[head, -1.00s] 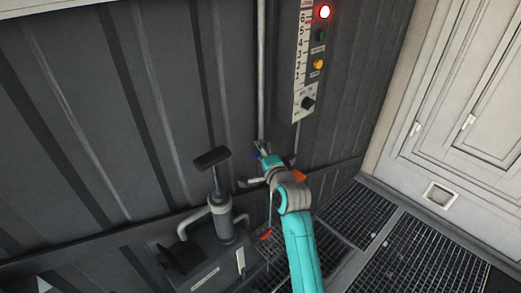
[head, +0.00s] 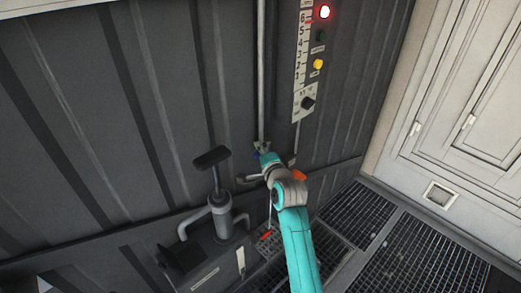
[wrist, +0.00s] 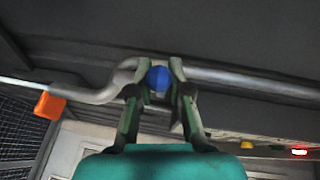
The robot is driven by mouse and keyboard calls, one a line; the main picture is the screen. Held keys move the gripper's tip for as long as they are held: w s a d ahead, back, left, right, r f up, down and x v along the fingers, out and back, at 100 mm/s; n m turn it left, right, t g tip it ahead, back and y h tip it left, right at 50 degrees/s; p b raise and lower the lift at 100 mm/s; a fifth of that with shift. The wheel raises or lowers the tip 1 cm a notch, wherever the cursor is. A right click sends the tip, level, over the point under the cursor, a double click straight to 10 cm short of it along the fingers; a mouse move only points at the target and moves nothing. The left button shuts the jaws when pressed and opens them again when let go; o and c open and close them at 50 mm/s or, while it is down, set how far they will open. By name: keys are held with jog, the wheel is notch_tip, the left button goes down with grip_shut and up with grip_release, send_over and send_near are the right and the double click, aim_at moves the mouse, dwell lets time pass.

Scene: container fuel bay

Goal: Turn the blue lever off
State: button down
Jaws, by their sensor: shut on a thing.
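The blue lever (wrist: 158,78) shows in the wrist view as a rounded blue end between my fingertips, in front of a grey pipe (wrist: 245,80). My gripper (wrist: 161,68) is shut on it, with one finger on each side. The rest of the lever is hidden by my gripper and arm.
An orange part (head: 299,175) is close to the right of my wrist. A grey pump with a T-handle (head: 212,158) stands to the left. A panel (head: 305,60) with a lit red lamp (head: 324,12) hangs above right. Floor grating (head: 356,213) lies to the right.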

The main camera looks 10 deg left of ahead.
jog(key=shift+a, duration=0.15)
jog(key=shift+w+a+m+t+h, duration=0.15)
jog(key=shift+a+m+t+h, duration=0.15)
jog(key=shift+m+h, duration=0.55)
jog(key=shift+w+a+m+t+h, duration=0.25)
jog(key=shift+m+h, duration=0.3)
jog(key=shift+h, duration=0.45)
jog(key=shift+w+a+m+t+h, duration=0.1)
jog(key=shift+a+m+t+h, duration=0.2)
jog(key=shift+m+h, duration=0.55)
jog(key=shift+d+r, duration=0.1)
jog(key=c, duration=1.1)
grip_release()
jog(key=shift+d+n, duration=0.1)
jog(key=shift+n, duration=0.15)
